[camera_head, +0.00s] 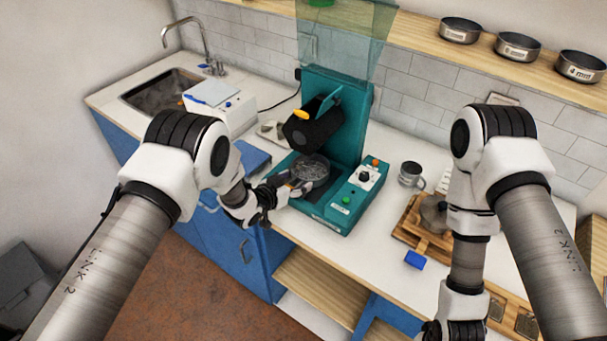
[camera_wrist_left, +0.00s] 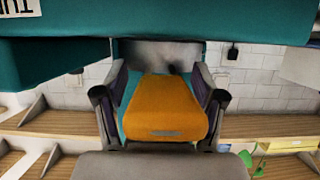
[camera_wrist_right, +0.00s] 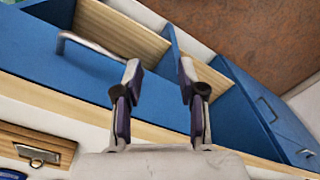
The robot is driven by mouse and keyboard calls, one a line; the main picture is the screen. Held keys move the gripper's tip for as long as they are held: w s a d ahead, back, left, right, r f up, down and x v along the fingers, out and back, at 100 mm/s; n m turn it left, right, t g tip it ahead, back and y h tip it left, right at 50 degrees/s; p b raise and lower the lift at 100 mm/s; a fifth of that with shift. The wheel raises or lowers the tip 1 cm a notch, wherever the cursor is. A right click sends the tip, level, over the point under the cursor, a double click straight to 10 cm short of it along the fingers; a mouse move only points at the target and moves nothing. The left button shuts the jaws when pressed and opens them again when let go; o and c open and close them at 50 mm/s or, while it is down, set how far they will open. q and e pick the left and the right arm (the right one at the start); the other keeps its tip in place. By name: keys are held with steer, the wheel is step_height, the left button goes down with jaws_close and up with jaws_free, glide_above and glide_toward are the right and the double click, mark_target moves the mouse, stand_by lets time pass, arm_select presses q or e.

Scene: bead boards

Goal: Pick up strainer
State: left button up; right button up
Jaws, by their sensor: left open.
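A round, shallow mesh strainer (camera_head: 311,170) sits in front of the teal machine (camera_head: 330,120), under its black drum. My left gripper (camera_head: 290,188) reaches in from the left, at the near left side of the strainer. In the left wrist view, a wide orange piece (camera_wrist_left: 166,108), seemingly a handle, lies between the fingers of my left gripper (camera_wrist_left: 160,95). The gripper is open; whether its fingers touch the piece is hard to tell. My right gripper (camera_wrist_right: 160,95) is open and empty, facing blue cabinets; in the head view it is at the bottom edge.
Several labelled metal sieves (camera_head: 517,46) stand on the wall shelf. A metal cup (camera_head: 411,174) and a wooden board (camera_head: 412,226) are right of the machine. A white device (camera_head: 222,100) and a sink (camera_head: 160,90) are at left. A transparent teal guard (camera_head: 345,35) rises above the machine.

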arm_select(q)
steer(key=shift+a, duration=0.15)
steer(key=shift+c, duration=1)
jaws_close()
